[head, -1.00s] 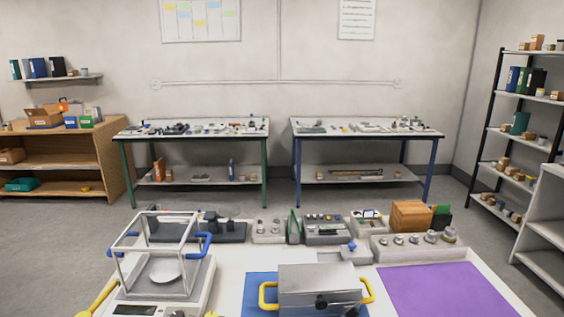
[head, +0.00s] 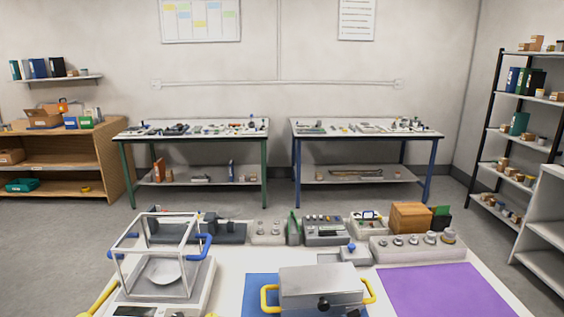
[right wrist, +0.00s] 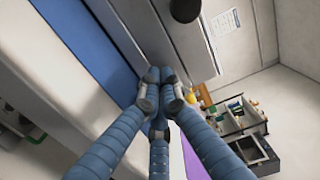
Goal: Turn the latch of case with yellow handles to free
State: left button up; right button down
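The case with yellow handles (head: 318,282) is a grey metal box on a blue mat at the bottom middle of the head view. Its yellow handles (head: 265,297) stick out at the left and right. A round black latch knob (head: 323,304) is on its front face; it also shows at the top of the right wrist view (right wrist: 185,10). My left gripper is out of view.
A balance with a clear-framed shield and blue handles (head: 200,247) stands left of the case. A purple mat (head: 445,290) lies bare to the right.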

jog(key=shift+r, duration=0.35)
jog(key=shift+r+p, duration=0.1)
jog(key=shift+p, duration=0.3)
jog(key=shift+s+a, duration=0.15)
jog(key=shift+a, duration=0.2)
jog(key=s+p, duration=0.1)
jog(key=s, duration=0.4)
jog(key=shift+s+d, duration=0.1)
jog(key=shift+s, duration=0.35)
jog(key=shift+f, duration=0.2)
